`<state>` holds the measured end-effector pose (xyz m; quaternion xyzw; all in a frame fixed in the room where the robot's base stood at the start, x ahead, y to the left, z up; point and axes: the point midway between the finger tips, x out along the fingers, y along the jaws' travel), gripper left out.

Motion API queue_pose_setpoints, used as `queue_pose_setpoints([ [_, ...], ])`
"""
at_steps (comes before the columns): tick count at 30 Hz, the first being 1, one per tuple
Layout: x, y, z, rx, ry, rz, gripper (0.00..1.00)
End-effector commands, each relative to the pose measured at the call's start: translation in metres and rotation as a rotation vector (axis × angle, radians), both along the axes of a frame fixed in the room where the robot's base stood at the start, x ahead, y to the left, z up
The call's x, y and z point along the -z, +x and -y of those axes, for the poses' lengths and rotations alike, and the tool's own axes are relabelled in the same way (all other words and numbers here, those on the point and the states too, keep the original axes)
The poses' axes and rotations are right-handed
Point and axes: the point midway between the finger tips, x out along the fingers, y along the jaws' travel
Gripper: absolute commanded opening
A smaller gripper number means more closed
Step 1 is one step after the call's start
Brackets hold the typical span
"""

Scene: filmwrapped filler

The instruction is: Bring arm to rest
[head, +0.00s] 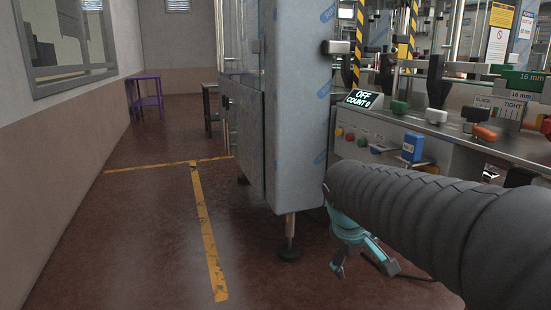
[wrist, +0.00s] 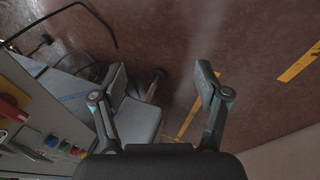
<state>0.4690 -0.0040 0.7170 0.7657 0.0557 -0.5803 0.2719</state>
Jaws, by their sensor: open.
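My gripper (head: 366,268) hangs below the end of my thick grey sleeved arm, at the lower right of the head view. Its teal and black fingers point down toward the floor. In the wrist view my gripper (wrist: 162,78) shows its two fingers spread wide apart, with nothing between them but the reddish-brown floor and part of the machine beyond. The gripper is open and empty. My sleeved arm reaches across the right side of the head view, in front of the machine, and hides part of it.
A film-covered machine cabinet (head: 300,110) stands on feet close left of my gripper. Floor (head: 130,230) with yellow lines is clear at left.

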Motion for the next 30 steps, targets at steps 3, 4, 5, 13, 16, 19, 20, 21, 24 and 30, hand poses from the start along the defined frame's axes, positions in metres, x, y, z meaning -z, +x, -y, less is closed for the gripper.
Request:
queue_pose_setpoints([
  [3, 0.017, -0.048, -0.006, 0.148, 0.15, 0.037, 0.74],
  [4, 0.021, -0.059, -0.008, 0.182, 0.184, 0.043, 0.74],
  [5, 0.025, -0.07, -0.01, 0.213, 0.216, 0.05, 0.74],
  [13, 0.052, -0.15, -0.015, 0.357, 0.394, 0.106, 0.74],
  [16, 0.052, -0.166, -0.012, 0.37, 0.408, 0.139, 0.74],
  [19, 0.043, -0.171, -0.008, 0.374, 0.414, 0.182, 0.74],
  [20, 0.04, -0.172, -0.008, 0.375, 0.415, 0.191, 0.74],
  [21, 0.038, -0.173, -0.007, 0.375, 0.416, 0.202, 0.74],
  [24, 0.035, -0.174, -0.005, 0.379, 0.417, 0.213, 0.74],
  [30, 0.035, -0.174, -0.005, 0.379, 0.417, 0.213, 0.74],
])
